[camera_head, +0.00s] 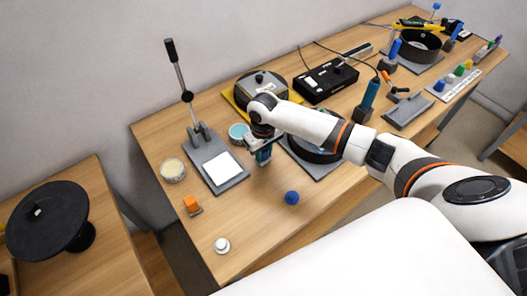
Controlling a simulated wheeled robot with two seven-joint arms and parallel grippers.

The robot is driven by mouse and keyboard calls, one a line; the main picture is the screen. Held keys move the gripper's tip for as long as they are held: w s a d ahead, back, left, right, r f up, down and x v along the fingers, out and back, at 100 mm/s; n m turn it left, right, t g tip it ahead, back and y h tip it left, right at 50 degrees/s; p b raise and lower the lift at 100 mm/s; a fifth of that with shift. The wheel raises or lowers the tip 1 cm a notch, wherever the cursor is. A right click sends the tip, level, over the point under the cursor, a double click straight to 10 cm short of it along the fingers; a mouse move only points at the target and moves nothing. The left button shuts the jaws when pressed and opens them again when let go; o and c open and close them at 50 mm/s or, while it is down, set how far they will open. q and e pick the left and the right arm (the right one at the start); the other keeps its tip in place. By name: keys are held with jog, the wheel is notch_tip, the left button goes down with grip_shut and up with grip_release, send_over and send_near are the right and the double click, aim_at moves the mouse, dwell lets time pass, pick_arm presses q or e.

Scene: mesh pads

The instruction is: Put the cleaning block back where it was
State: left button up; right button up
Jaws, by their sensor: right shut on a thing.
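My right gripper (263,153) points down over the middle of the table, just right of the grey lever press. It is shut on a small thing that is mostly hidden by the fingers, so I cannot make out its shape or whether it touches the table. An orange block (191,203) stands on a small grey base at the table's left front, apart from the gripper. I cannot tell from the picture which of these is the cleaning block. My left gripper is not in view.
The lever press (230,181) carries a white pad. A teal-topped round tin (239,132), a cream tin (172,170), a blue ball (292,198) and a white knob (222,245) are nearby. A black pan (317,149) lies behind my forearm. The front left tabletop is mostly free.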

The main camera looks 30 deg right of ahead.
jog(key=o, duration=0.9)
jog(key=shift+f, duration=0.1)
notch_tip(320, 180, up, 12)
jog(key=shift+r+b, duration=0.2)
jog(key=shift+b, duration=0.4)
jog(key=shift+f, duration=0.1)
